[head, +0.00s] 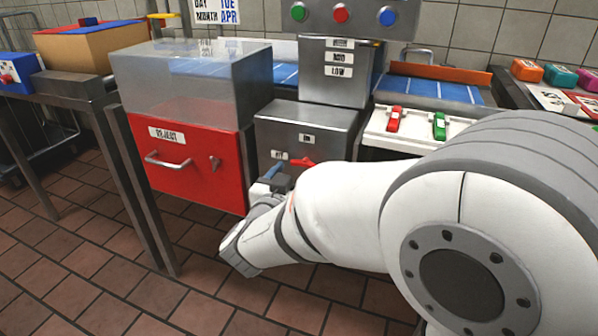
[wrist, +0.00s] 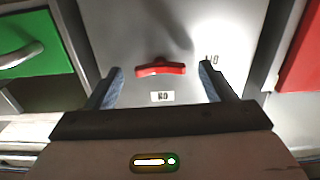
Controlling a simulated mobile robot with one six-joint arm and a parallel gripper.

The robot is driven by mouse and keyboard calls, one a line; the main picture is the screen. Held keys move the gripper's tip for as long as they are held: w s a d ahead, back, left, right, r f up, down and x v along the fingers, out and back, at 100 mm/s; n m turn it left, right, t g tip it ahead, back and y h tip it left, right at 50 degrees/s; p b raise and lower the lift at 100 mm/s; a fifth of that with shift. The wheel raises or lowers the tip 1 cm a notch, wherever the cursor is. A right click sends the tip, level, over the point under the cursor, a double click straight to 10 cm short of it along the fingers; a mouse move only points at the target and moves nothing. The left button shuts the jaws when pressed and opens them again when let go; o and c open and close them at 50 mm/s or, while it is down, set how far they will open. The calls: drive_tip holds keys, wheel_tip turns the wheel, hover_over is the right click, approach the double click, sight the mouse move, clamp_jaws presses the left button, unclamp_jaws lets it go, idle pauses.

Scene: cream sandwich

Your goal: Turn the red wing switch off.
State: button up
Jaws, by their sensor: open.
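The red wing switch (wrist: 160,68) is on the front of a grey metal box (head: 330,125). In the wrist view its wings lie roughly level across the picture. In the head view the switch (head: 303,163) shows just above my wrist, partly hidden. My gripper (wrist: 161,70) is open, with one blue-grey finger on each side of the switch and a gap to both wing ends. In the head view my gripper (head: 278,174) is at the box front. One small label (wrist: 162,97) reads like an upside-down ON; a second label (wrist: 211,58) is partly covered by a finger.
A red reject bin (head: 190,180) with a handle stands left of the box; in the wrist view it is at the right. A green panel with a handle (wrist: 30,62) is on the other side. Red and green levers (head: 440,126) sit on a white panel.

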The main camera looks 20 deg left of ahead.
drive_tip(key=s+p, duration=0.2)
drive_tip(key=s, duration=0.5)
drive_tip(key=shift+a, duration=0.3)
drive_tip(key=shift+w+r, duration=0.1)
drive_tip(key=w+d+r+n+g+y+p, duration=0.1)
drive_tip(key=w+d+r+g+y+p, duration=0.25)
drive_tip(key=r+p, duration=0.5)
drive_tip(key=w+d+r+n+g+y+p, duration=0.1)
drive_tip(key=w+d+r+g+y+p, duration=0.3)
drive_tip(key=r+p, duration=0.45)
drive_tip(key=s+d+r+g+h+p, duration=0.3)
drive_tip(key=s+d+p, duration=0.5)
drive_tip(key=d, duration=0.4)
drive_tip(key=s+d+r+m+g+h+p, duration=0.1)
drive_tip(key=s+d+r+g+h+p, duration=0.2)
drive_tip(key=s+d, duration=0.7)
drive_tip(key=d+r+g+p, duration=0.2)
drive_tip(key=d+r+p, duration=0.1)
drive_tip(key=p, duration=0.1)
drive_tip(key=shift+s+d+r+p, duration=0.2)
drive_tip(key=shift+r+p, duration=0.2)
